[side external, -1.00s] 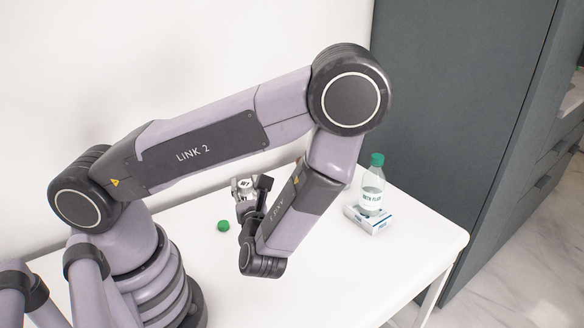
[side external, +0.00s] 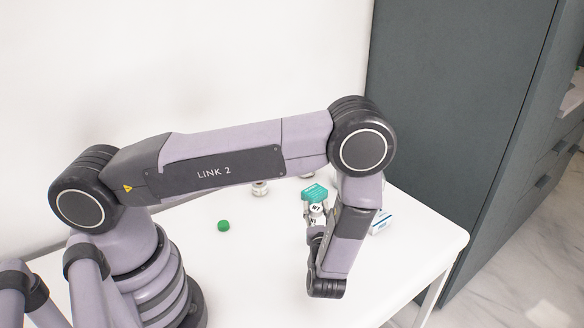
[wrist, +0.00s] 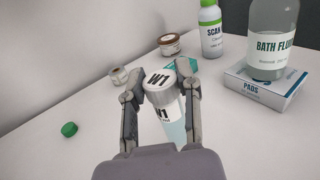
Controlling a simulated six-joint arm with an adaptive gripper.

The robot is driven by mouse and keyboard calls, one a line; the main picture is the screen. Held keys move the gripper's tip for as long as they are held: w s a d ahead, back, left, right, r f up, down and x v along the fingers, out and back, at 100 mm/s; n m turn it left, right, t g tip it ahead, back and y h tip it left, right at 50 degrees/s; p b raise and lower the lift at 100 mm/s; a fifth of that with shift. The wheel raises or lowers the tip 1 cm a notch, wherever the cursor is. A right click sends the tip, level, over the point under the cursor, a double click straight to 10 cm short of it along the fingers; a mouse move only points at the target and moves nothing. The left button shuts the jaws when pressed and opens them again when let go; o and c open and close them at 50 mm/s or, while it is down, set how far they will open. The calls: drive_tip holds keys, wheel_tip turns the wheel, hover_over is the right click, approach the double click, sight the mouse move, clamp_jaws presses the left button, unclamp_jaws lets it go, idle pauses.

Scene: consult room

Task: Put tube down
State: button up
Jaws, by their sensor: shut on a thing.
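The tube (wrist: 168,118) has a white and silver cap marked W1 and a clear, pale blue body. My gripper (wrist: 161,92) is shut on it, with one finger on each side just below the cap. In the side external view the tube's marked top (side external: 316,208) shows beside my forearm, and my gripper (side external: 314,226) is partly hidden by the arm. The tube's lower end is hidden by my gripper in the wrist view. I cannot tell whether it touches the table.
A bath fluid bottle (wrist: 271,30) stands on a pads box (wrist: 258,91) at right. A green cap (wrist: 69,129) lies left.

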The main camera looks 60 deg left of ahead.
sight(319, 222)
drive_tip(key=shift+w+f, duration=0.2)
drive_tip(key=shift+f, duration=0.1)
drive_tip(key=shift+w+f, duration=0.15)
drive_tip(key=shift+f, duration=0.75)
drive_tip(key=shift+w+f, duration=0.1)
drive_tip(key=shift+f, duration=0.75)
drive_tip(key=shift+f, duration=0.15)
drive_tip(key=o, duration=0.9)
drive_tip(key=shift+o, duration=0.2)
